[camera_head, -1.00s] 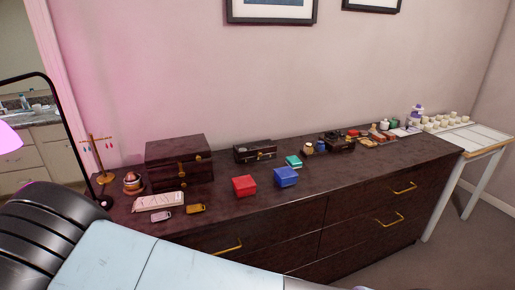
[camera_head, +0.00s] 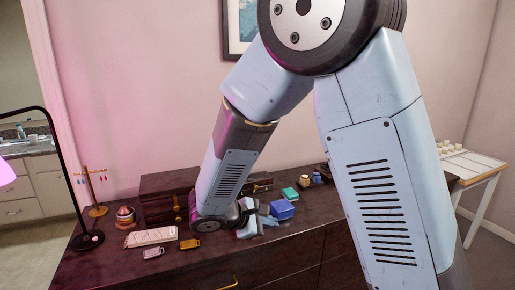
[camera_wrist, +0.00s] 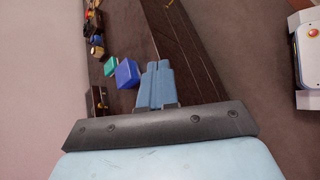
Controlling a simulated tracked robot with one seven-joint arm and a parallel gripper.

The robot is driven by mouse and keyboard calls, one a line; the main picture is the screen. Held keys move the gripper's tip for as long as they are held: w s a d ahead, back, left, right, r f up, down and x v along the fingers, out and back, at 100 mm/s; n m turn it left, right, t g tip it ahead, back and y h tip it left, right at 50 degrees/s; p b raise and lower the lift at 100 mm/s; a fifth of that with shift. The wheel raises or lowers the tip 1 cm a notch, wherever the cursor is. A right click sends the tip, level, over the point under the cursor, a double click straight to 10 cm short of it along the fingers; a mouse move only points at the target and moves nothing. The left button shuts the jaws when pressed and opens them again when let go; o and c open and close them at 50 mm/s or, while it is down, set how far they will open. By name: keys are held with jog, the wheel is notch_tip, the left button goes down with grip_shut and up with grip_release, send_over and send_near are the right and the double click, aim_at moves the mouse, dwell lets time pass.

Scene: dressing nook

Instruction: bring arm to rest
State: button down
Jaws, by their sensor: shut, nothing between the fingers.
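My arm stands bent across the middle of the head view, its wrist low over the dark dresser (camera_head: 290,252). My gripper (camera_head: 270,221) is at the wrist's right side, near the blue box (camera_head: 282,210). In the wrist view my gripper (camera_wrist: 160,66) has its two light blue fingers together, with nothing between them. The blue box (camera_wrist: 127,73) lies just left of the fingers in that view, with the green box (camera_wrist: 109,66) beyond it. The red box is hidden behind my arm in the head view.
A white-topped table (camera_head: 478,165) stands at right. Open floor shows in front of the dresser.

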jog(key=s+d+r+m+g+y, duration=0.25)
jog(key=d+r+m, duration=0.2)
jog(key=d, duration=0.25)
jog(key=s+d+r+m+g+y, duration=0.2)
jog(key=s+d+r+m, duration=0.25)
jog(key=d, duration=0.35)
jog(key=s+d+r+m+t+y, duration=0.3)
jog(key=s+d+r+m+y, duration=0.2)
jog(key=s+r+m, duration=0.2)
jog(key=shift+s+d+r+m+t, duration=0.15)
jog(key=shift+s+r+m+t, duration=0.25)
jog(key=shift+s+r, duration=1.05)
jog(key=shift+s+f, duration=0.3)
jog(key=shift+f, duration=0.1)
